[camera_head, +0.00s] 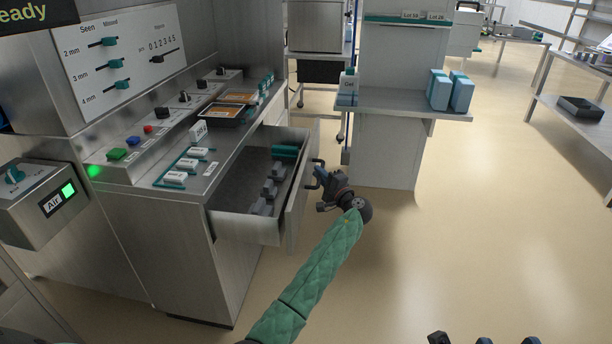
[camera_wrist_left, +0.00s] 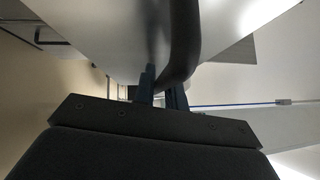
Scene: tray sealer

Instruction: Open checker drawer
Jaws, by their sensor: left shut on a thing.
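The checker drawer (camera_head: 248,226) is pulled out of the steel cabinet, and its inside shows. Dark grey blocks (camera_head: 268,188) and teal pieces (camera_head: 286,152) lie in it. My left gripper (camera_head: 320,177) is at the outer side of the drawer front (camera_head: 298,202), shut on the dark bar handle. In the left wrist view the curved handle (camera_wrist_left: 182,45) passes between the fingers (camera_wrist_left: 161,88). Dark parts at the bottom right edge of the head view may be my right gripper (camera_head: 484,340), mostly cut off.
The cabinet top holds labelled white blocks (camera_head: 198,152), orange-filled trays (camera_head: 222,112) and buttons. A grey shelf (camera_head: 400,101) with blue cartons stands beyond the drawer. The floor (camera_head: 470,210) to the right is clear.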

